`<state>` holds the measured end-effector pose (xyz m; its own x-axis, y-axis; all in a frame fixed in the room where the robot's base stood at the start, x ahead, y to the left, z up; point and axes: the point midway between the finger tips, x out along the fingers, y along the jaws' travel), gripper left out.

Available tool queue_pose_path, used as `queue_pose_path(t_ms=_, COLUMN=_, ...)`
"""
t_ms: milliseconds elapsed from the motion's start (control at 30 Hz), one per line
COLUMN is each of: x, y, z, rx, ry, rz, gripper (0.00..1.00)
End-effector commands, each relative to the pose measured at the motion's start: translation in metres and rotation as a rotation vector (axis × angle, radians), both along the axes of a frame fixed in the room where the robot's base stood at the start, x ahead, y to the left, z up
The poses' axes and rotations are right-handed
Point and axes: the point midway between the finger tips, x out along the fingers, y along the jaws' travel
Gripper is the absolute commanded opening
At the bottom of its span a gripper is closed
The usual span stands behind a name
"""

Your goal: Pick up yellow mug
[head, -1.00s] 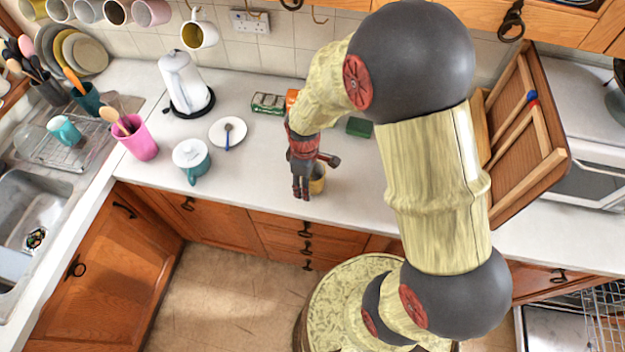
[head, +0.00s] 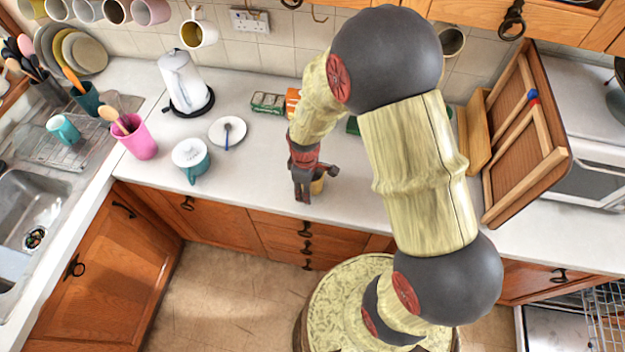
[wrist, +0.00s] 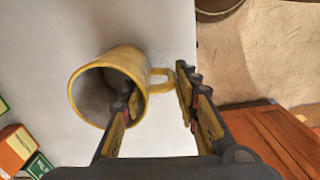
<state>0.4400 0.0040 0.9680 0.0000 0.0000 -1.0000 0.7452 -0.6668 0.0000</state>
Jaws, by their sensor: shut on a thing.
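The yellow mug (head: 318,186) is at the front of the white counter, mostly hidden behind my gripper (head: 302,192) in the head view. In the wrist view the mug (wrist: 126,62) shows its yellow rim, pale inside and a handle at its right. My gripper (wrist: 158,104) has one finger at the mug's mouth, seemingly inside the rim, and the other beyond the handle. It is shut on the mug, with the near wall and handle side between the fingers. I cannot tell whether the mug is touching the counter.
Small boxes (head: 268,103) lie behind my gripper. A wooden rack (head: 520,140) stands at the right.

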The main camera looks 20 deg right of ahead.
Motion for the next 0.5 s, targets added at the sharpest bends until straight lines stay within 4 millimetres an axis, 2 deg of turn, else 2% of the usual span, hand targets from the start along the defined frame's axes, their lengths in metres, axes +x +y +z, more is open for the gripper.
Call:
queue_pose_path(t_ms=400, x=-0.0001, y=0.0001, z=-0.0001, rx=0.0, ry=0.0, rz=0.0, gripper=0.0)
queue_pose_path(t_ms=500, x=-0.0001, y=0.0001, z=-0.0001, rx=0.0, ry=0.0, rz=0.0, gripper=0.0)
